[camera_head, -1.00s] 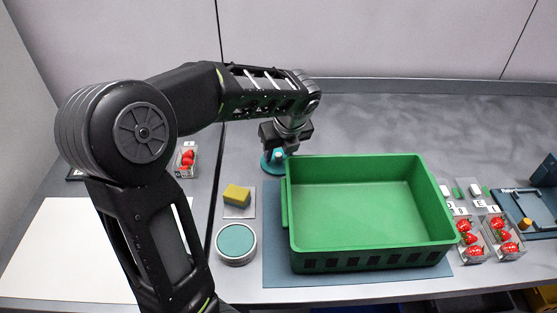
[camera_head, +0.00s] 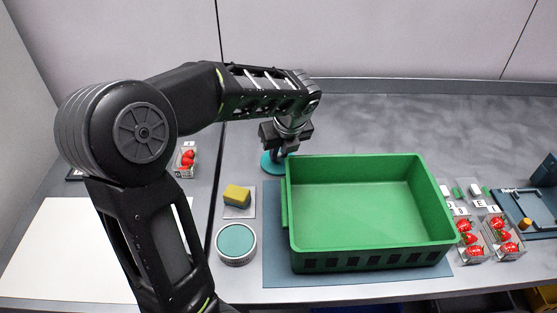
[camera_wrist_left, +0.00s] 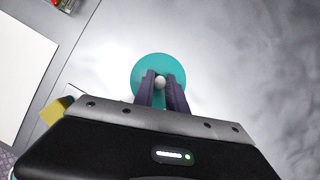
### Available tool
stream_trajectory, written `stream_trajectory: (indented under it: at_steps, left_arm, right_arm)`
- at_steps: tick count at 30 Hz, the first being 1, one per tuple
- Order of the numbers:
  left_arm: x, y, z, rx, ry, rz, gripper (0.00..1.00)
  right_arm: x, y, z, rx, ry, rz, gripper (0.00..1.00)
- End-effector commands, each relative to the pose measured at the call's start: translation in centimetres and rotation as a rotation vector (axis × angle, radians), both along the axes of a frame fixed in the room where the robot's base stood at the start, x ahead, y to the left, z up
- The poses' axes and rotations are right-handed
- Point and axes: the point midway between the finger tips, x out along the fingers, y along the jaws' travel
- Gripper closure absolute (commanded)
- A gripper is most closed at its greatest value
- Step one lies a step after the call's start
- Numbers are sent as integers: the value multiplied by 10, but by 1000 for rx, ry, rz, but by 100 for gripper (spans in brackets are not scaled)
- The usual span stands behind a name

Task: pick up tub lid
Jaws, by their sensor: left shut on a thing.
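The tub lid (camera_head: 266,165) is a round teal disc with a small pale knob, lying behind the left end of the green crate. In the left wrist view the teal lid (camera_wrist_left: 150,66) shows under the fingers with its knob (camera_wrist_left: 160,82) between them. My left gripper (camera_head: 279,155) is shut on the lid's knob, and its two dark fingers (camera_wrist_left: 161,90) stand on either side of it. Whether the lid touches the table cannot be told. My right gripper is not in view.
A green crate (camera_head: 370,256) stands on a blue-grey mat (camera_head: 277,262) close to the lid. A round tub (camera_head: 236,256) with a teal top and a yellow sponge (camera_head: 237,195) are nearer the front. Strawberry punnets (camera_head: 474,248) stand at the right. The back of the table is clear.

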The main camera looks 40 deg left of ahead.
Motion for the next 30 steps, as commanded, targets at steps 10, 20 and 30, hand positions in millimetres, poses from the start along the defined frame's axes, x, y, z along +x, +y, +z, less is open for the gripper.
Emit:
stream_trajectory:
  at_steps: [10, 20, 30]
  left_arm:
    - [0, 0, 2, 0, 0, 0, 100]
    - [1, 0, 47, 1, -5, 1, 100]
    - [0, 0, 98, 0, -1, 0, 100]
  right_arm:
    - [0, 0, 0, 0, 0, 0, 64]
    - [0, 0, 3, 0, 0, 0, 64]
    - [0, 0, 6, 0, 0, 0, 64]
